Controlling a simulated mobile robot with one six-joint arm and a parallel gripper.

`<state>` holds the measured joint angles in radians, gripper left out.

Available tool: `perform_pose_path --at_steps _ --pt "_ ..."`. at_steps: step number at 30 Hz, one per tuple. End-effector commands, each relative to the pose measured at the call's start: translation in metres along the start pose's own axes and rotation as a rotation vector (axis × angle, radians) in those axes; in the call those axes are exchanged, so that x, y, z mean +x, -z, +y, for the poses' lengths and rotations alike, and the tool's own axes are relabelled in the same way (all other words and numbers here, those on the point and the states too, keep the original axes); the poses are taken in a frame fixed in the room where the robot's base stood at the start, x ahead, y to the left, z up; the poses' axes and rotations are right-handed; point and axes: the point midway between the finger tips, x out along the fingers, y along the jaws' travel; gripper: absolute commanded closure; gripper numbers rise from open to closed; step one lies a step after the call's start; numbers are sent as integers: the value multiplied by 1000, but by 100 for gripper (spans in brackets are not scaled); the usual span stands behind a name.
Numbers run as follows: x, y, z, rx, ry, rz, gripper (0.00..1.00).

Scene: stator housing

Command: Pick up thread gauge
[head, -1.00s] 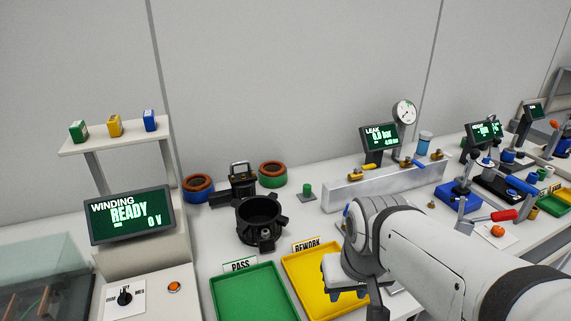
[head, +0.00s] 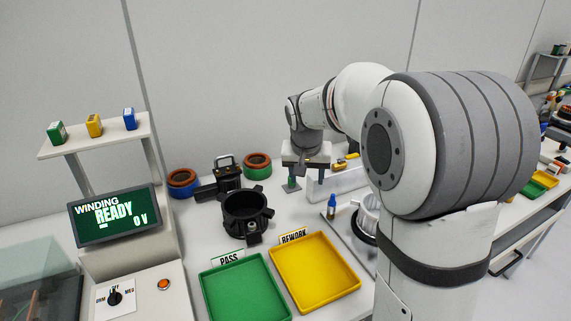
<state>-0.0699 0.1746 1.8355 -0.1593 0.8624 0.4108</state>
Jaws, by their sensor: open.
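A small green upright piece on a flat base (head: 291,185) stands on the bench in the head view, right of the black stator housing (head: 246,212). It may be the thread gauge; I cannot tell for sure. My gripper (head: 305,172) is open and points down beside and above this piece, overlapping its top in the picture. I cannot tell whether they touch. A small upright blue piece with a yellowish tip (head: 331,207) stands nearer, on a grey plate, below and right of my gripper.
A green PASS tray (head: 243,292) and a yellow REWORK tray (head: 314,275) lie in front. Two copper-wound rings, one blue (head: 183,184) and one green (head: 257,166), stand behind with a black fixture between. A pale block (head: 345,182) is right of my gripper.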

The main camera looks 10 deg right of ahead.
Motion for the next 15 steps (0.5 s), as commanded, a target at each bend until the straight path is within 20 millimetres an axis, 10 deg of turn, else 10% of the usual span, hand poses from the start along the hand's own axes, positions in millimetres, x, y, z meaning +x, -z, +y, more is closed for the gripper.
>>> perform_pose_path --at_steps 6,15 --pt "63 92 -35 100 -28 36 48" --pt "135 154 -66 197 -45 81 48"
